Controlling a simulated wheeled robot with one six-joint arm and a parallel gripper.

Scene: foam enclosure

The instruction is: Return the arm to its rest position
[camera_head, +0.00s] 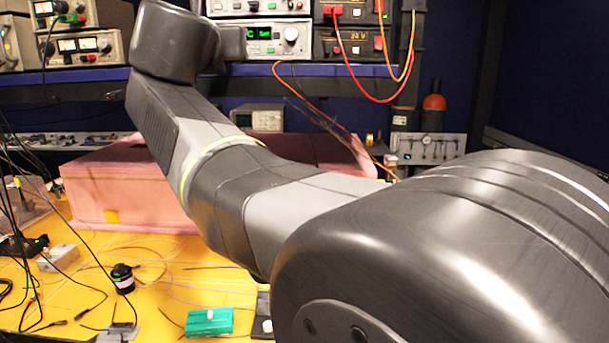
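My arm crosses the view from the lower right up to the upper left. Its grey links pass in front of the pink foam enclosure (130,187) on the yellow bench. The arm's far joint stands in front of the shelf of instruments. My gripper cannot be made out in this view.
The yellow bench (200,270) carries loose wires, a small black cylinder (122,279), a green box (209,322) and a light grey box (58,258). A shelf of instruments (264,38) with red and orange cables stands behind. A red-topped bottle (433,110) is at the right.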

